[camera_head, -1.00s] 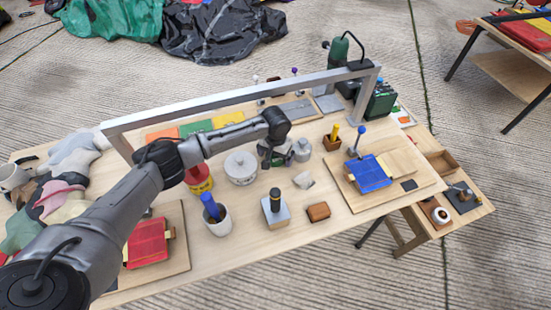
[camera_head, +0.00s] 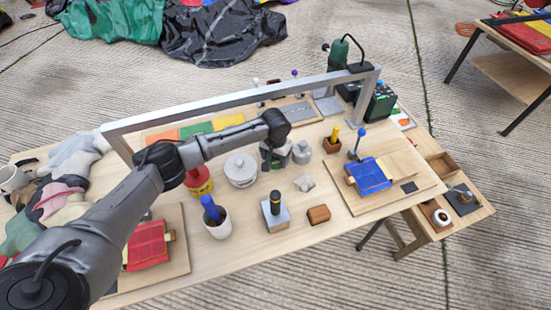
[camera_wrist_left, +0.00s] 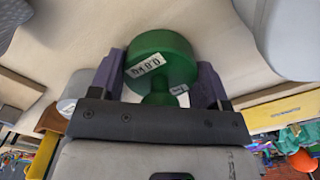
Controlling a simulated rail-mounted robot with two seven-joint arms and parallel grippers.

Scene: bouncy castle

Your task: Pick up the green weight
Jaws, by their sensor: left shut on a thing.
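The green weight (camera_wrist_left: 162,58) shows large in the left wrist view, a round body with a narrower neck and a white label reading 0.8 kg. My left gripper (camera_wrist_left: 160,78) has one finger on each side of it and is shut on it. In the head view my left gripper (camera_head: 276,152) points down to the table among the pots, and the weight is mostly hidden there. I cannot tell whether the weight touches the table. My right gripper is not in view.
A grey weight (camera_head: 301,152) stands close to the right of the gripper, a lidded white jar (camera_head: 240,169) to its left. A metal frame (camera_head: 250,97) spans the table behind. A stone (camera_head: 304,183) and a wooden block (camera_head: 318,214) lie in front.

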